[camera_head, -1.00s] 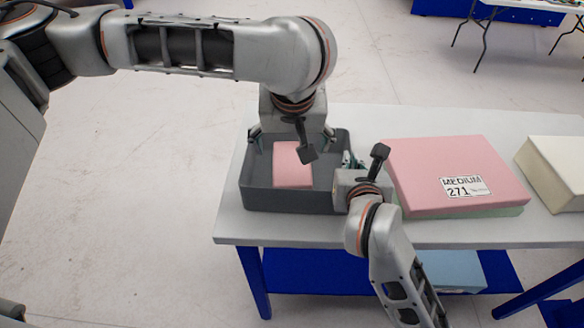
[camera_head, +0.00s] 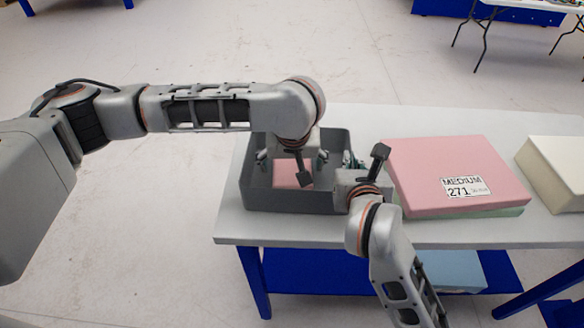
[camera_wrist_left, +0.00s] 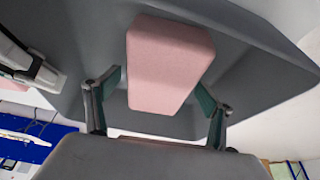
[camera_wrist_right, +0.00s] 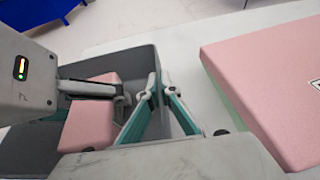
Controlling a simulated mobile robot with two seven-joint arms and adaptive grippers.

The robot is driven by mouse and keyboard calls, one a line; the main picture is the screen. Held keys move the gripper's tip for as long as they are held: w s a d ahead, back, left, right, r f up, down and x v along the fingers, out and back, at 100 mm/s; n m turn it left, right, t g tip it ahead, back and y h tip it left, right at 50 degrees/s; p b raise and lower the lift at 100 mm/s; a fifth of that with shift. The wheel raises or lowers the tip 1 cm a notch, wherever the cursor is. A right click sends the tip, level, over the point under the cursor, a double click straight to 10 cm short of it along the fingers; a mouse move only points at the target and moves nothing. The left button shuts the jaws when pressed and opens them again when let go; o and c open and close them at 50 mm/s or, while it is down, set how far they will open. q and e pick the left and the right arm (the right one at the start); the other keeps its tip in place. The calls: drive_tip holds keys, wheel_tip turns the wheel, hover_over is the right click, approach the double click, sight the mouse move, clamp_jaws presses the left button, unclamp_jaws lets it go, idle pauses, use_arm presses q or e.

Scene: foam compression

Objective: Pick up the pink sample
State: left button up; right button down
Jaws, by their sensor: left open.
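The pink sample (camera_head: 283,179) is a small foam block inside the grey tray (camera_head: 265,199) at the table's left end. My left gripper (camera_head: 292,166) is open above it, pointing down into the tray, and hides much of it in the head view. In the left wrist view the sample (camera_wrist_left: 168,65) lies between and just beyond the open fingertips (camera_wrist_left: 160,88), with no clear contact. My right gripper (camera_wrist_right: 161,82) has its fingers on both sides of the tray's right wall and looks shut on it. In the right wrist view the sample (camera_wrist_right: 92,120) is partly covered by the left gripper.
A large pink foam block (camera_head: 440,165) labelled MEDIUM 271 lies right of the tray on a greenish layer (camera_head: 490,212). A cream block (camera_head: 560,170) is farther right on the white table (camera_head: 390,117). A light blue block (camera_head: 455,270) sits on the blue lower shelf.

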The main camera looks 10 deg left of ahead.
sight(292, 162)
use_arm(q)
drive_tip(key=shift+w+f, duration=0.15)
drive_tip(key=shift+f, duration=0.15)
drive_tip(key=shift+c, duration=0.4)
drive_tip(key=c, duration=0.8)
drive_tip(key=shift+r, duration=0.15)
drive_tip(key=shift+c, duration=0.2)
wheel_tip(292, 162, up, 18)
use_arm(e)
drive_tip(key=c, duration=2.2)
unclamp_jaws()
